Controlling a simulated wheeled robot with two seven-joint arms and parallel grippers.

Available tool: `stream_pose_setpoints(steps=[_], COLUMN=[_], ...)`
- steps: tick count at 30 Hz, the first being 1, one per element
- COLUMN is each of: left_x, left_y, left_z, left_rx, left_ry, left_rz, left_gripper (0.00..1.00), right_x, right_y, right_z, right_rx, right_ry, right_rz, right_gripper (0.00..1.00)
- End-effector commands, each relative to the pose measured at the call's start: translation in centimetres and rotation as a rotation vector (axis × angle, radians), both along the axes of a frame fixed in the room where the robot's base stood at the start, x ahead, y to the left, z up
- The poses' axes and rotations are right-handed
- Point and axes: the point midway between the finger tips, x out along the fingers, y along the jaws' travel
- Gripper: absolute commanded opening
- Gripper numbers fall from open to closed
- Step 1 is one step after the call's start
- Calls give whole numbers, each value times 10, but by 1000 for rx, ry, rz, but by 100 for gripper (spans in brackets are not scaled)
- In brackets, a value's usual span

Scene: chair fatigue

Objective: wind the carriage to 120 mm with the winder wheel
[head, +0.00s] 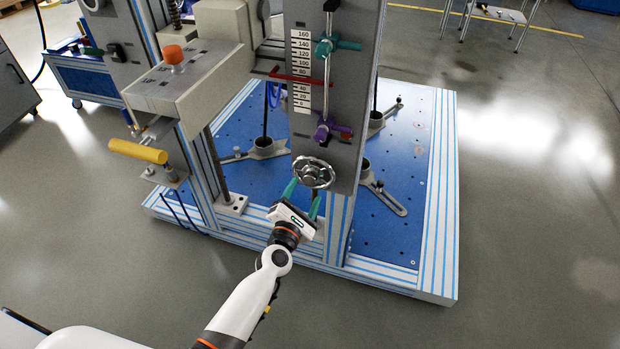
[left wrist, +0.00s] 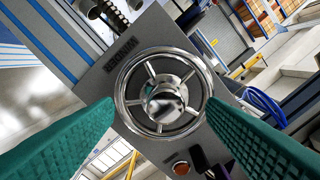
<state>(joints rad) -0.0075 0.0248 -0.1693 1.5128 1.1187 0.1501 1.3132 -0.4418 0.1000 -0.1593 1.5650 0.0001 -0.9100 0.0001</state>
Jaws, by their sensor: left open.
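The winder wheel (head: 313,172) is a chrome handwheel low on the grey upright panel; it fills the middle of the left wrist view (left wrist: 163,93), beside a "WINDER" label (left wrist: 124,48). My left gripper (head: 303,193) is open, its teal fingers pointing at the wheel. In the left wrist view the fingers stand on either side of the rim; I cannot tell whether they touch it. A white scale (head: 300,60) runs from 0 to 160. A red pointer bar (head: 290,76) crosses it around 60 to 80, below the 120 mark. The carriage itself is not clearly distinguishable. My right gripper is out of view.
A teal clamp (head: 325,46) and a purple clamp (head: 323,131) sit on the panel above the wheel. A yellow handle (head: 138,151) and orange knob (head: 173,55) are to the left.

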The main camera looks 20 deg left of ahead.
Motion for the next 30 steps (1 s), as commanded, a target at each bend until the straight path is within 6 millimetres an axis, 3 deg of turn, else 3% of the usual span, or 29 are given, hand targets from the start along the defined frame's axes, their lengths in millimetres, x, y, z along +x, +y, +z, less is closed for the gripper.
stream_pose_setpoints(steps=[14,26,30], left_x=[1,37,50], left_y=[0,-2,-2], left_z=[0,5,7], left_rx=[-68,-68,-67], left_ry=[2,0,0], left_rz=[1,1,2], left_gripper=[65,65,65], right_x=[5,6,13], right_y=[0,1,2], right_z=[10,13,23], right_rx=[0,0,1], right_ry=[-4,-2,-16], right_rz=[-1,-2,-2], right_gripper=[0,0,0])
